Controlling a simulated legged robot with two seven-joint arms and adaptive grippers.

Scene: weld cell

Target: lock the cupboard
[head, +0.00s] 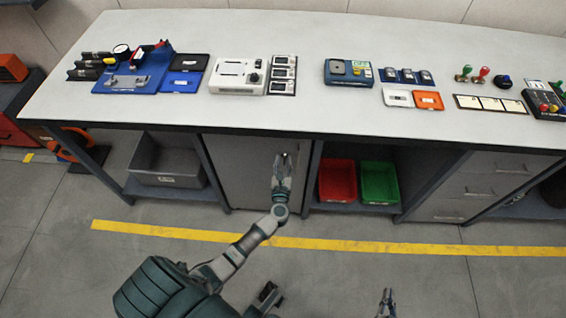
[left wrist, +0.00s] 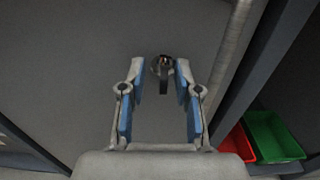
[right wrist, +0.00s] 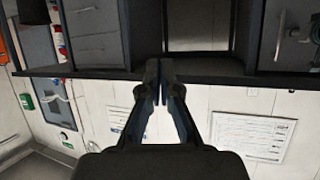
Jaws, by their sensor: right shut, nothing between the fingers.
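The cupboard (head: 235,175) is a grey door under the workbench, and it is closed as far as I can see. In the left wrist view, a round metal lock with a dark key (left wrist: 163,72) sits on the cupboard door (left wrist: 95,50), near its right edge. My left gripper (head: 285,160) is in front of the door. Its two fingers (left wrist: 161,66) are apart, one on each side of the lock and key; I cannot tell whether they touch. My right gripper (head: 387,297) is shut and empty, low in the head view, away from the cupboard; its closed fingers (right wrist: 157,78) show in the right wrist view.
The workbench top (head: 220,30) holds several devices and trays. A red bin (head: 337,180) and a green bin (head: 379,182) stand on the shelf right of the cupboard. A grey bin (head: 165,162) stands left. A yellow line (head: 340,243) crosses the open floor.

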